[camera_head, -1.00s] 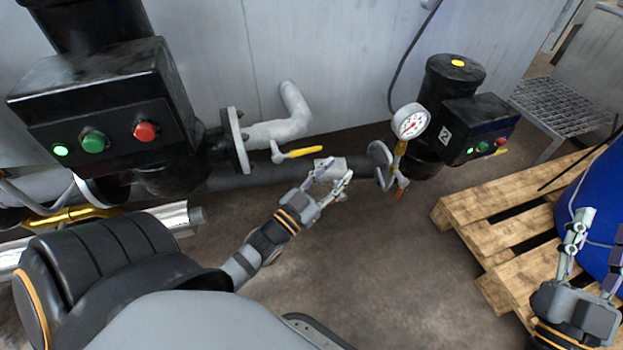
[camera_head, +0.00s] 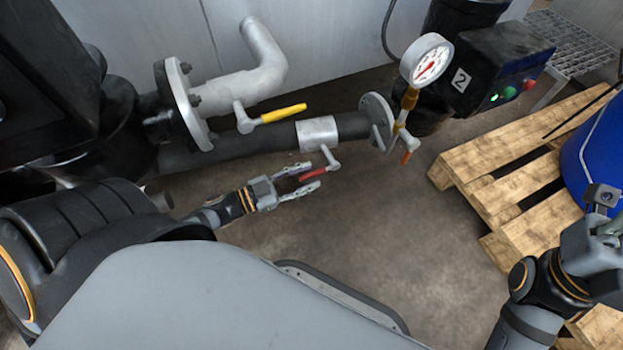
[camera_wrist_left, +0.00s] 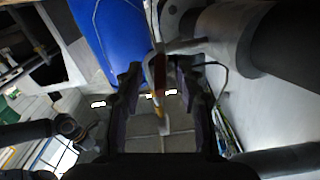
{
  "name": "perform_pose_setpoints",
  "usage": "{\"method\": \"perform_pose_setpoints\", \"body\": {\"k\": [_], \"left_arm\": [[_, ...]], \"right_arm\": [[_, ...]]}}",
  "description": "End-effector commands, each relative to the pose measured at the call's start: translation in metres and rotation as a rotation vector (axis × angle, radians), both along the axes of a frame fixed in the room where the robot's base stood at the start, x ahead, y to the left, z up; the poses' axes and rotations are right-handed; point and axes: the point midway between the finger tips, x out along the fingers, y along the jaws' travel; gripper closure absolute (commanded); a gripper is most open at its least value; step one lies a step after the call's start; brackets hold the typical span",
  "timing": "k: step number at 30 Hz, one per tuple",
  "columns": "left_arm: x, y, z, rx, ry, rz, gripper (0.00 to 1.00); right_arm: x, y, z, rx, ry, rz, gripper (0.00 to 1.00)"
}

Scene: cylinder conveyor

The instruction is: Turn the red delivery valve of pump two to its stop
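The red valve handle (camera_head: 314,174) is a short lever on a grey stem below the pale valve collar (camera_head: 317,133), on the dark pipe leading to pump two (camera_head: 478,78), marked 2. My left gripper (camera_head: 306,178) is open, with one finger on each side of the red handle. In the left wrist view the handle (camera_wrist_left: 159,75) stands between the two spread fingers (camera_wrist_left: 160,95), with gaps at both sides. My right gripper (camera_head: 606,222) is at the right edge, partly cut off; its fingers are unclear.
A yellow lever (camera_head: 284,113) sits on the pipe up and left of my left gripper. A pressure gauge (camera_head: 426,60) and a small orange-tipped lever (camera_head: 406,157) are right of the collar. A wooden pallet (camera_head: 470,170) bears a blue drum (camera_head: 596,150). The middle floor is clear.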

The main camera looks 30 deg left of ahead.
Motion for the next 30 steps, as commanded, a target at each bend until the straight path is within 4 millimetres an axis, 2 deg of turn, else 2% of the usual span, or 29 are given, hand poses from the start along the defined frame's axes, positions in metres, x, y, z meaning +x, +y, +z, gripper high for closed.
{"method": "perform_pose_setpoints", "body": {"k": [1, 3, 13, 14, 22, 30], "left_arm": [[0.006, -0.004, -0.004, -0.002, -0.004, -0.001, 0.62], [0.011, -0.009, -0.003, 0.0, -0.002, 0.0, 0.62], [0.016, -0.012, 0.001, 0.0, 0.0, 0.002, 0.62], [0.016, -0.012, 0.001, 0.0, 0.0, 0.002, 0.63], [0.016, -0.012, 0.001, 0.0, 0.0, 0.002, 1.0], [0.016, -0.012, 0.001, 0.0, 0.0, 0.002, 1.0]], "right_arm": [[0.0, 0.001, -0.01, -0.003, 0.002, -0.002, 0.6], [0.001, 0.001, -0.013, -0.005, 0.004, -0.004, 0.6], [0.002, 0.002, -0.014, -0.008, 0.007, -0.006, 0.6], [0.002, 0.002, -0.014, -0.008, 0.007, -0.006, 0.6], [0.001, 0.002, -0.014, -0.007, 0.005, -0.006, 0.6], [0.001, 0.002, -0.014, -0.007, 0.004, -0.006, 0.6]]}}
